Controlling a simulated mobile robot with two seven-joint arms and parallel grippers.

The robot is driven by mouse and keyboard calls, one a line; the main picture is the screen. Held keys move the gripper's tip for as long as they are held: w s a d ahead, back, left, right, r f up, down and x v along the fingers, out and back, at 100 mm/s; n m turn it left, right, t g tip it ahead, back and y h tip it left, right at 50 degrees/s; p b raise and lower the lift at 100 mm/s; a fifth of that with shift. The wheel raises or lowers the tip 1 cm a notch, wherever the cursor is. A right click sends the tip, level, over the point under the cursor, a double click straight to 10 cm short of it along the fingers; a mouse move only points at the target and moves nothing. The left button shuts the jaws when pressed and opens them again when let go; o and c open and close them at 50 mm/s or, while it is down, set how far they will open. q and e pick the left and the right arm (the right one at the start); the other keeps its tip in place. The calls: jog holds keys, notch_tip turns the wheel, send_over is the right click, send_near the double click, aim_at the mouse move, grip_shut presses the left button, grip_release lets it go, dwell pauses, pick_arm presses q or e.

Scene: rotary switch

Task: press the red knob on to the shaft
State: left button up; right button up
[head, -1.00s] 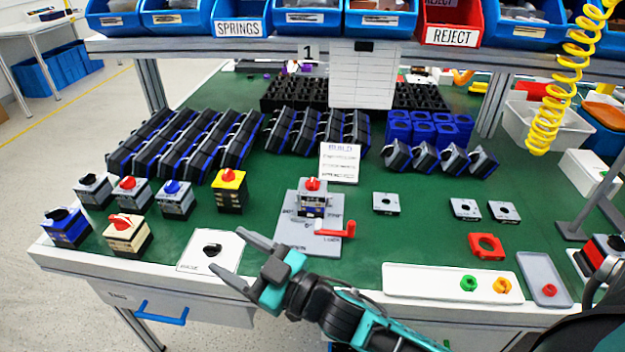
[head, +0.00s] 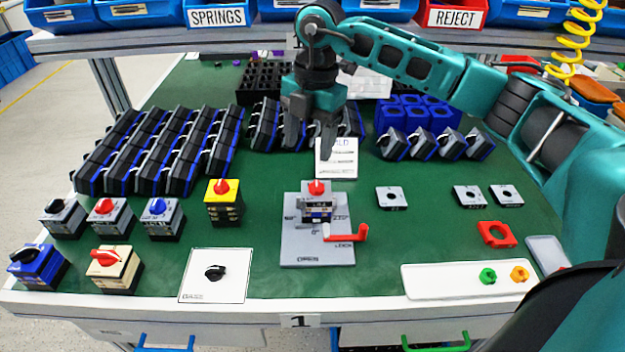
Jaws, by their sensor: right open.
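A red knob (head: 316,187) sits on top of the grey switch body (head: 318,210), which stands in the grey fixture plate (head: 318,252) with a red lever (head: 346,234). From this view I cannot tell how far down its shaft the knob is. My right gripper (head: 309,146) points downward above and behind the fixture, in front of the row of black switches. Its two fingers are apart with nothing between them, clear of the knob. My left gripper is not in view.
Finished switches with coloured knobs (head: 103,220) stand at the left. A white card with a black knob (head: 214,273) lies at the front. My right arm covers the right side.

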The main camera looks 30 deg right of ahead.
jog(key=d+r, duration=0.1)
jog(key=d, duration=0.1)
jog(key=m+h, duration=0.1)
send_over(317, 182)
notch_tip(317, 182, down, 7)
jog(key=shift+s+d+r, duration=0.1)
jog(key=shift+s+d, duration=0.05)
jog(key=f, duration=0.5)
jog(key=shift+a+f, duration=0.2)
jog(key=shift+f, duration=0.15)
jog(key=c, duration=1.2)
jog(key=shift+r, duration=0.15)
